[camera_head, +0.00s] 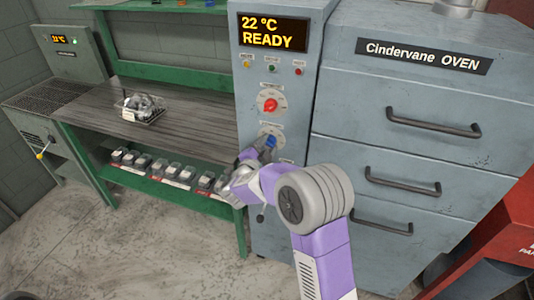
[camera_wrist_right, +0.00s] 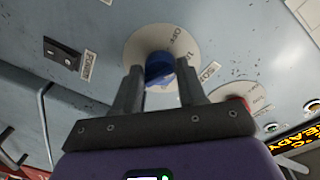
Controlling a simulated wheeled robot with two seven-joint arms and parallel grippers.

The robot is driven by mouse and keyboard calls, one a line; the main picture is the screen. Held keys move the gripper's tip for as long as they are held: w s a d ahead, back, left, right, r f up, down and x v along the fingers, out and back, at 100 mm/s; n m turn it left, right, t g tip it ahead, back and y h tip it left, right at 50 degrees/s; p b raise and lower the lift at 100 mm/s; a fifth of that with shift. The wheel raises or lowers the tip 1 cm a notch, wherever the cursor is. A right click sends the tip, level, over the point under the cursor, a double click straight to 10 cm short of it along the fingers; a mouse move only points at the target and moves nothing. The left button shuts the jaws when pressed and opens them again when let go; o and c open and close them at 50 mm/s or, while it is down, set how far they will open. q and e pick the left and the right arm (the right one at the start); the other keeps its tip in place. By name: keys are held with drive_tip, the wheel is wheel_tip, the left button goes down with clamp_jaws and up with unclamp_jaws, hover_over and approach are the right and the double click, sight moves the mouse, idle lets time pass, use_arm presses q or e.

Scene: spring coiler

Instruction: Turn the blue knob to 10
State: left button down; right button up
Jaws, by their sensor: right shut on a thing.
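The blue knob (camera_head: 271,142) is on the oven's control column, below a red knob (camera_head: 270,105). In the right wrist view the blue knob (camera_wrist_right: 160,68) sits on a round pale dial plate (camera_wrist_right: 185,45) with printed marks, "OFF" among them. My right gripper (camera_head: 258,152) reaches the blue knob from the lower left. In the wrist view its two fingers (camera_wrist_right: 160,80) stand on either side of the knob and are shut on it. The fingers hide part of the dial, and I cannot read which mark the knob points to. My left gripper is in neither view.
A display (camera_head: 272,33) reads "22 °C READY". The oven drawers (camera_head: 420,130) with dark handles stand to the right. A green-framed workbench (camera_head: 190,120) at left holds a clear tray (camera_head: 143,108), with small boxes on its lower shelf. Bare floor lies at the lower left.

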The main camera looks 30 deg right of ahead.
drive_tip(key=shift+m+b, duration=1.05)
drive_tip(key=shift+m, duration=0.05)
drive_tip(key=shift+r, duration=0.1)
drive_tip(key=o, duration=1)
drive_tip(key=shift+a, duration=0.1)
drive_tip(key=p+v, duration=0.1)
drive_tip(key=v, duration=0.6)
drive_tip(key=shift+s+a, duration=0.1)
drive_tip(key=shift+s, duration=0.15)
